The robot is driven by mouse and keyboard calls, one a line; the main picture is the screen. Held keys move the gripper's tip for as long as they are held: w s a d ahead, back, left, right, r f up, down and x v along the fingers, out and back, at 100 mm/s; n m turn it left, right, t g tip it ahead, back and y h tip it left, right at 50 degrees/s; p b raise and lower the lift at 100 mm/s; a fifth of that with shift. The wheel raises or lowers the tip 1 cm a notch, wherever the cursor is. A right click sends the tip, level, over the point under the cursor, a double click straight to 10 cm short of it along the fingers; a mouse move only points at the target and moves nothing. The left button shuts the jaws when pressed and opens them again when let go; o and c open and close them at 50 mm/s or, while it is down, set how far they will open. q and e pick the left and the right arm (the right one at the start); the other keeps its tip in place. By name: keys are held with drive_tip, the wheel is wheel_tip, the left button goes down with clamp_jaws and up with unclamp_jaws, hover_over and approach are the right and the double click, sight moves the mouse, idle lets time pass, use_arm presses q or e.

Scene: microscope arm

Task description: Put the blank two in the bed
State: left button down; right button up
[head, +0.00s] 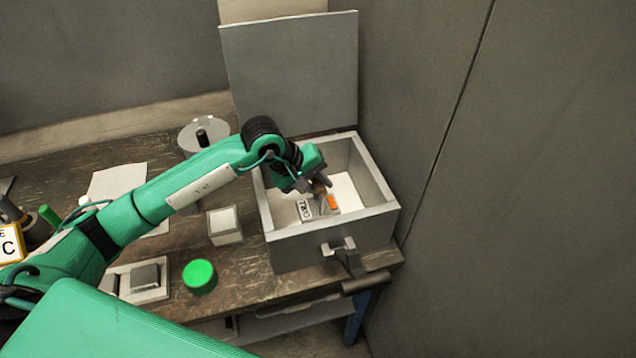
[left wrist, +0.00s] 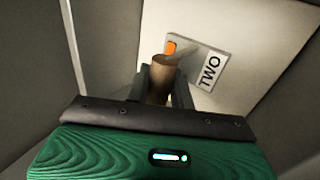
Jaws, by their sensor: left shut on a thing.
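The blank two is a pale grey plate (left wrist: 196,66) with a white "TWO" label and an orange mark. In the head view its label (head: 304,210) shows inside the open grey box (head: 282,230). My left gripper (head: 322,184) reaches down into the box, and its fingers (left wrist: 160,88) are shut on a brown round post at the plate. The post appears to be part of the blank two. The plate is over or on the white floor of the box (head: 348,190); I cannot tell if it touches. No thing is clearly marked as the bed. My right gripper is out of view.
The box's lid (head: 290,68) stands open at the back, and a latch (head: 340,247) sticks out in front. A green round lid (head: 200,276), a small pale block (head: 224,225) and a tray (head: 152,292) with grey blocks lie left. A wall is close on the right.

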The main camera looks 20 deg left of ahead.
use_arm(q)
drive_tip(key=c, duration=1.2)
unclamp_jaws()
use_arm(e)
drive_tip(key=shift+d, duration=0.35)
use_arm(q)
drive_tip(key=shift+r+p, duration=0.15)
drive_tip(key=shift+p, duration=0.15)
drive_tip(key=shift+a+r+b, duration=0.25)
drive_tip(key=shift+b, duration=0.05)
drive_tip(key=b+v, duration=0.3)
drive_tip(key=v, duration=0.8)
drive_tip(key=shift+s, duration=0.2)
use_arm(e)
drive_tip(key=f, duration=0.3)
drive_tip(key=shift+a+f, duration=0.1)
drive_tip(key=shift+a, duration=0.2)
use_arm(q)
drive_tip(key=shift+r, duration=0.1)
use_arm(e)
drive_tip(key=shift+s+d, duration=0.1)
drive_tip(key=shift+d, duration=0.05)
